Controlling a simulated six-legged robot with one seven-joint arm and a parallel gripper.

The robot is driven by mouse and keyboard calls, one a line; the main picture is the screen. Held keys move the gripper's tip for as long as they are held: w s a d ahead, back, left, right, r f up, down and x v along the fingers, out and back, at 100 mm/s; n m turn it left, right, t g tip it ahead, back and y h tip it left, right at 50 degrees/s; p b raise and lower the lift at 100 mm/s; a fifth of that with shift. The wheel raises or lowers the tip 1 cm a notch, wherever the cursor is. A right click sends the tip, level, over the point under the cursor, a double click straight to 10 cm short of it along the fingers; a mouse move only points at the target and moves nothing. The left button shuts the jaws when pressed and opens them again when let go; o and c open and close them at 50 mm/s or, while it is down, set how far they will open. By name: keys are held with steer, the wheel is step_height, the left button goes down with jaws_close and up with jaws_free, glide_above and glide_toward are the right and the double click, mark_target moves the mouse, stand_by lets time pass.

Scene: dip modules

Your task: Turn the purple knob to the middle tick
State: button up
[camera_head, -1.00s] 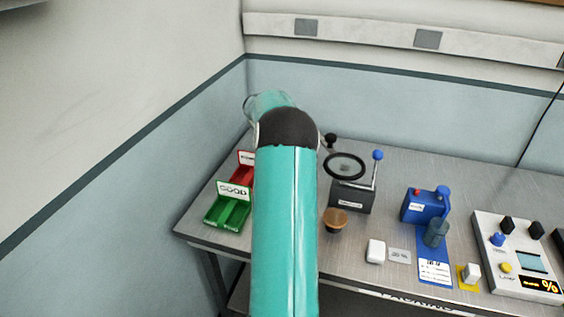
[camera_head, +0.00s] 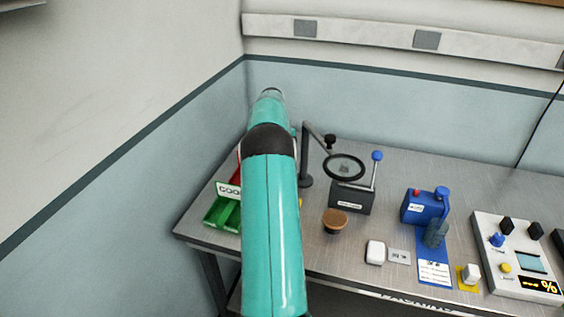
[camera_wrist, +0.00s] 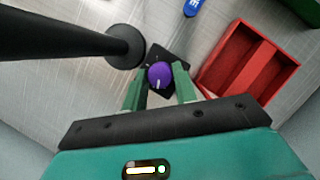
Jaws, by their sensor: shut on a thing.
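In the wrist view, the purple knob (camera_wrist: 161,76) sits on a small black plate (camera_wrist: 177,56) on the metal table. A pale pointer line shows on the near side of the knob. My gripper (camera_wrist: 159,70) is around the knob, with one green finger on each side, and is shut on it. In the head view, my arm hides the knob and gripper.
A black stand base (camera_wrist: 125,46) with a thick post is close left of the knob. A red tray (camera_wrist: 245,65) is close right.

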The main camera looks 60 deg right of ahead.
steer(key=shift+m+t+y, duration=0.3)
steer(key=shift+m+y, duration=0.2)
steer(key=shift+m, duration=1)
steer(key=shift+s, duration=0.1)
steer(key=o, duration=1)
steer(key=shift+c, duration=0.2)
steer(key=shift+r, duration=0.1)
